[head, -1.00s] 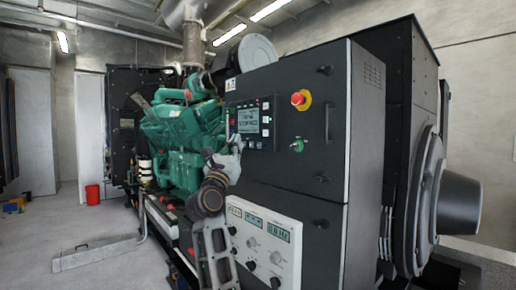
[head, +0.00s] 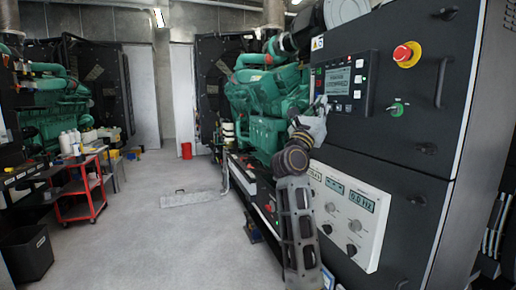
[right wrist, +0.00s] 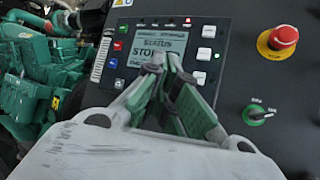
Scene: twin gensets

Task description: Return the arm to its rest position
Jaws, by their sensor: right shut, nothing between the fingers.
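My right arm (head: 296,215) reaches up from the bottom of the head view, in front of the black genset cabinet (head: 400,150). My right gripper (head: 321,104) is at the lower left of the control panel (head: 348,82). In the right wrist view the gripper (right wrist: 160,62) is shut and empty, its fingertips in front of the panel's screen (right wrist: 158,48). I cannot tell whether they touch it. The screen shows a status text with a word that looks like STOP. My left gripper is not in view.
A red emergency stop (head: 406,54) and a green selector (head: 398,107) sit right of the panel. A white meter box (head: 345,214) is below. On the left are a red cart (head: 80,190) and a black bin (head: 27,255). The floor (head: 150,240) between is largely clear.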

